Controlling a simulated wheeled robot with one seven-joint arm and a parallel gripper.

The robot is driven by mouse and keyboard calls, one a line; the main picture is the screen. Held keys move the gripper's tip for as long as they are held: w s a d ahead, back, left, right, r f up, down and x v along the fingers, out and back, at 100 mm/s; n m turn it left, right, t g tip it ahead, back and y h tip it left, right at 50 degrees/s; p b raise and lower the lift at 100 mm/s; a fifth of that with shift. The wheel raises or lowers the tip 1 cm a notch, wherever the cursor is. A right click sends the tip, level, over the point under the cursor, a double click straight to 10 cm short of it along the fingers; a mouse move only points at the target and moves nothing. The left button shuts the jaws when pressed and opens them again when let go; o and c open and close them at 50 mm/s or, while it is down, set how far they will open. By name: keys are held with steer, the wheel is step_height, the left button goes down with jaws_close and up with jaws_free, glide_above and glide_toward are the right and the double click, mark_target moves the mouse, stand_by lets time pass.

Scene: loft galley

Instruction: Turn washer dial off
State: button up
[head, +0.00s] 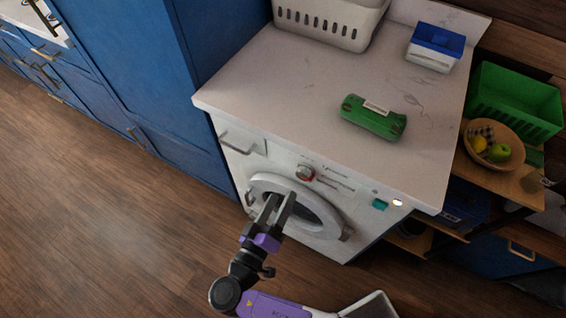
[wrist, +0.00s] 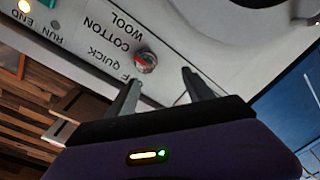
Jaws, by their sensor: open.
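The white washer (head: 258,172) stands under a pale worktop, with its round door on the front. Its dial (head: 305,173) is a small silver knob with red on it, on the panel above the door. In the wrist view the dial (wrist: 145,62) sits beside the printed words QUICK, COTTON and WOOL; an "F" shows near my finger, the rest of that word being hidden. My gripper (head: 282,205) is open and empty, in front of the washer door and below the dial in the head view. In the wrist view my fingers (wrist: 160,88) lie on either side below the dial, apart from it.
A teal button (head: 380,204) and a lit lamp (head: 398,203) are at the panel's right. A green case (head: 373,117), a white basket (head: 328,22) and a blue-lidded box (head: 434,47) stand on the worktop (head: 270,85). Shelves with a fruit bowl (head: 493,146) are at right. Floor at left is clear.

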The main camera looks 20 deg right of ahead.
mark_target(302, 177)
steer(key=shift+m+g+h, duration=0.4)
steer(key=shift+m+h, duration=0.2)
steer(key=shift+m, duration=0.3)
steer(key=shift+w+d+r+p, duration=0.15)
steer(key=shift+w+d+p, duration=0.3)
steer(key=shift+d, duration=0.8)
steer(key=shift+w+d+r+p, duration=0.2)
steer(key=shift+w+d, duration=0.4)
steer(key=shift+d, duration=0.6)
steer(key=shift+w+d+r+p, duration=0.15)
steer(key=shift+w+d+p, duration=0.3)
steer(key=shift+d, duration=0.8)
steer(key=shift+w, duration=0.1)
jaws_close()
